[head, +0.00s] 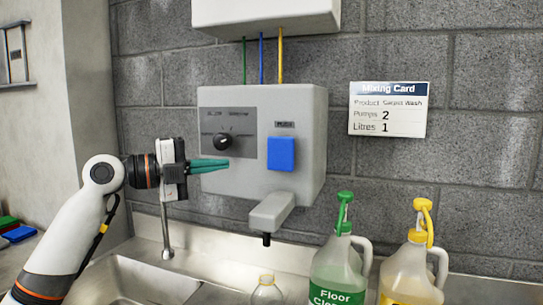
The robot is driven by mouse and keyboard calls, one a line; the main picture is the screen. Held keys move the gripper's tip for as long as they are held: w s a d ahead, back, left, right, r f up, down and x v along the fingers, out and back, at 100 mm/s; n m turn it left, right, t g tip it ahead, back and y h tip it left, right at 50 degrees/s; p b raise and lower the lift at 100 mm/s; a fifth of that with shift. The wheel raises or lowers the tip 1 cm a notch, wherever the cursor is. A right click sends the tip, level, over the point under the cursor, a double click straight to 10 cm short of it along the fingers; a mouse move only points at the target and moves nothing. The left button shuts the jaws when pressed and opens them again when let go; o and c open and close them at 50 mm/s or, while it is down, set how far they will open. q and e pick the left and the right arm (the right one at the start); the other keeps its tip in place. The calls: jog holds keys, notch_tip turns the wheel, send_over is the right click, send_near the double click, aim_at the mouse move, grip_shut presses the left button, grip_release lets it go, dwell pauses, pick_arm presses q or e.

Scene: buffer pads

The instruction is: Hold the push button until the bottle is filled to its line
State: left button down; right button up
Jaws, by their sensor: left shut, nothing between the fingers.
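A grey dispenser (305,130) is fixed to the block wall. A blue push button (281,153) sits on its front under a small label reading PUSH. A black selector knob (222,140) is on a dark panel to the left of the button. A grey spout (271,210) with a black nozzle points down below the button. A clear bottle (267,292) stands under the nozzle; only its top shows, so its line and level are hidden. My left gripper (227,164) is shut and empty, its green fingertips just below the knob, left of the button. My right gripper is out of view.
A Floor Cleaner jug (338,268) with a green pump and a yellow-pump jug (408,270) stand at the lower right. A metal sink (120,280) is at the lower left. A Mixing Card (390,109) hangs on the wall, reading Pumps 2, Litres 1.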

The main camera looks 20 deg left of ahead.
pick_arm(q)
jog(key=p, duration=0.4)
send_near(285, 155)
jog(key=d, duration=0.3)
jog(key=w+p, duration=0.1)
jog(key=w+d+p, duration=0.1)
jog(key=shift+w+r, duration=0.15)
jog(key=shift+w, duration=0.8)
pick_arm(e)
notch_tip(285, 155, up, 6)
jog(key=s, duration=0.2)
pick_arm(q)
jog(key=shift+f, duration=0.2)
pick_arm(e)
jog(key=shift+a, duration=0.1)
